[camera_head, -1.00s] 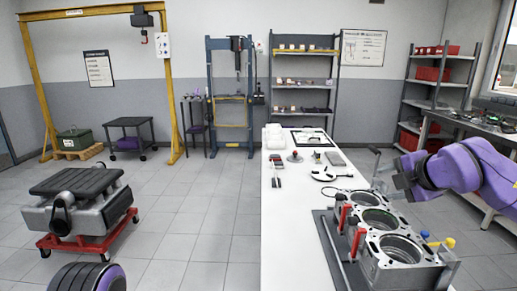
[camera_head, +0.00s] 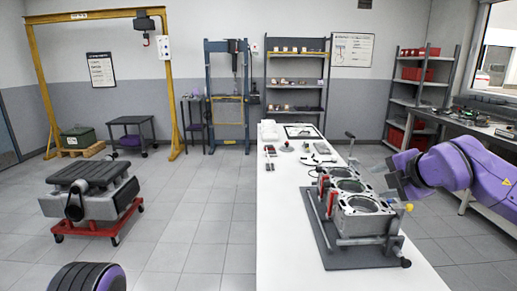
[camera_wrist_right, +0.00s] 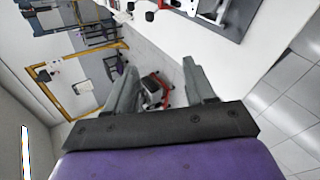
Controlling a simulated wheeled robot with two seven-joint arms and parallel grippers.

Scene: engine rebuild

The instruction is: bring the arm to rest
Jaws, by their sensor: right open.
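My right gripper (camera_head: 388,176) is open and empty in the head view, in the air to the right of the engine block (camera_head: 362,222). Its purple wrist comes in from the right edge. In the right wrist view its two grey fingers stand wide apart (camera_wrist_right: 163,84) with nothing held between them. The block, with open round bores, lies on a dark grey mat (camera_head: 330,250) on the white table (camera_head: 285,240). A red clamp-like part (camera_head: 323,190) stands at its left side. My left gripper is not in view.
Small tools and a tray (camera_head: 300,131) lie at the table's far end. A dark-topped engine on a red wheeled stand (camera_head: 95,228) is on the floor at left. A grey shelf with red bins (camera_head: 420,75) and a workbench (camera_head: 470,118) stand at right. The floor between is clear.

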